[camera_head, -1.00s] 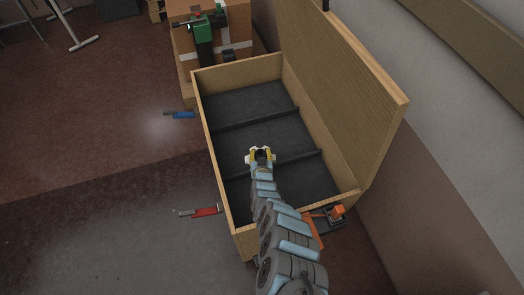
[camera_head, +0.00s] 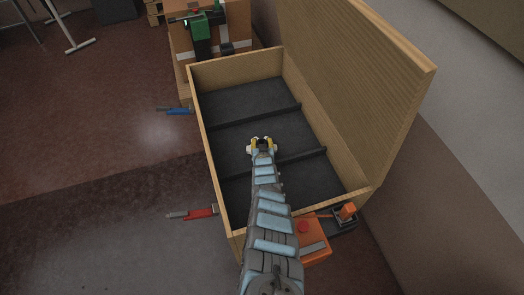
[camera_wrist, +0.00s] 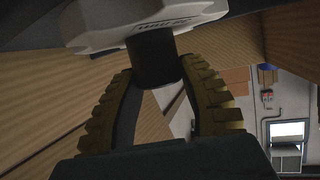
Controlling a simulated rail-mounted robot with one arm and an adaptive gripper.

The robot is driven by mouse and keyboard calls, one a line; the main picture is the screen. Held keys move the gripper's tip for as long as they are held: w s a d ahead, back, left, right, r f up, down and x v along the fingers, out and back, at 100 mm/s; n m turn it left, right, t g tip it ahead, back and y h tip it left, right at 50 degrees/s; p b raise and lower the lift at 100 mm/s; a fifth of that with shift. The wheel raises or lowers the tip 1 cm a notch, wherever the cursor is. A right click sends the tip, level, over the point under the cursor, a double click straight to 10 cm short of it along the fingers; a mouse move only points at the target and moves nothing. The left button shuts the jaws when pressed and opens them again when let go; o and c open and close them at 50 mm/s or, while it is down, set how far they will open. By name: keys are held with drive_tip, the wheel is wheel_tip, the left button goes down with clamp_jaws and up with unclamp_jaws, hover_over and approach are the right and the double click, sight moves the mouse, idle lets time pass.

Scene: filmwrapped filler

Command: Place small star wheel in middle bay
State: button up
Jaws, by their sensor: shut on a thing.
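My gripper (camera_head: 262,144) is over the near part of the middle bay (camera_head: 232,137) of the open wooden box, close to the nearer divider in the picture. In the wrist view its two yellow ribbed fingers (camera_wrist: 158,76) close on the dark hub of a white lobed part with lettering, which looks like the small star wheel (camera_wrist: 145,24). White bits of it show beside the fingers in the head view. The wheel's far side is cut off in the wrist view. I cannot tell how high it is above the bay floor.
Two dark dividers split the box into three bays, all showing bare dark floors. The raised lid (camera_head: 352,85) stands along the right side. Blue-handled (camera_head: 178,110) and red-handled (camera_head: 200,213) tools lie left of the box. An orange device (camera_head: 314,240) is at the near end.

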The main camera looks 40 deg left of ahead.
drive_tip(key=shift+w+a+f, duration=0.15)
drive_tip(key=shift+w, duration=0.05)
drive_tip(key=shift+w+a+f+b, duration=0.2)
drive_tip(key=shift+f+b, duration=0.3)
drive_tip(key=shift+b, duration=0.45)
wheel_tip(320, 180, down, 3)
drive_tip(key=shift+r+b, duration=0.1)
drive_tip(key=shift+b, duration=1)
drive_tip(key=shift+r, duration=0.15)
drive_tip(key=o, duration=1.2)
drive_tip(key=shift+c, duration=0.2)
drive_tip(key=shift+d, duration=0.1)
